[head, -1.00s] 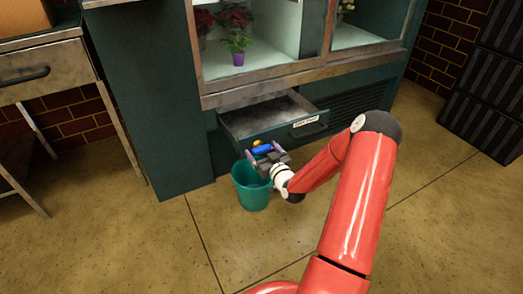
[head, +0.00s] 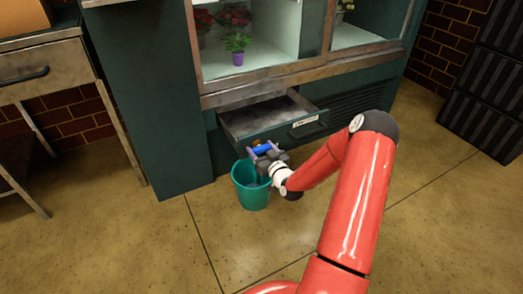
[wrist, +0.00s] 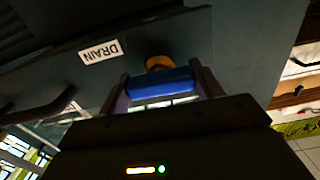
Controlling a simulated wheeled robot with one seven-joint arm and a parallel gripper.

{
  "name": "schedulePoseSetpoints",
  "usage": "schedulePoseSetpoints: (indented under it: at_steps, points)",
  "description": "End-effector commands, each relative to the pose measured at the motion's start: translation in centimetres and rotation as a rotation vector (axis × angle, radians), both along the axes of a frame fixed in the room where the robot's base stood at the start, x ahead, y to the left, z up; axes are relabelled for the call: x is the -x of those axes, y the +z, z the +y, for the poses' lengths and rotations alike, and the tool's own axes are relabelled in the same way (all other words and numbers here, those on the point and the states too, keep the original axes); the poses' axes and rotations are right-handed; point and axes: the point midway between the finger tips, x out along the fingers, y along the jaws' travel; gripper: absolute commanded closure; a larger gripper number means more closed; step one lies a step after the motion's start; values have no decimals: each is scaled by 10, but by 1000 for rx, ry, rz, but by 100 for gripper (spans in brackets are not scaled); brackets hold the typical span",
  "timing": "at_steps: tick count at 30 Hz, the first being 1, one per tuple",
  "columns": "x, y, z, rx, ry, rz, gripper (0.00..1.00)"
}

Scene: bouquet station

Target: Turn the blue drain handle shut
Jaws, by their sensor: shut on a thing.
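The blue drain handle (head: 263,148) sits on a brass fitting (wrist: 158,63) at the front of the open drawer, low on the cabinet. In the wrist view the handle (wrist: 160,82) is a blue bar lying crosswise just in front of the brass. My gripper (head: 263,151) is shut on the handle; in the wrist view one finger of my gripper (wrist: 163,86) is at each end of it. A teal bucket (head: 250,195) stands on the floor directly below. Whether water runs into it, I cannot tell.
The shallow drawer (head: 262,135) is pulled out, with a white DRAIN label (wrist: 100,51) and a dark pull handle (head: 308,130) on its front. Display shelves with potted flowers (head: 237,45) are above. A metal table (head: 45,75) stands left. The floor in front is clear.

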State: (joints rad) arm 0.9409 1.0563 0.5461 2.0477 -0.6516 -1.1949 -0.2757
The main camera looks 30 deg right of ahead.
Motion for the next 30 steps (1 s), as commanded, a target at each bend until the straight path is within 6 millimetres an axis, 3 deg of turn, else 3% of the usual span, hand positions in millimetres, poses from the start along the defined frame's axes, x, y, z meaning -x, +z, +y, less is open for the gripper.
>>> schedulePoseSetpoints:
  at_steps: [8,30]
  points:
    - [0,-2,0,-153,-1,5,57]
    - [0,-1,0,-850,-1,29,57]
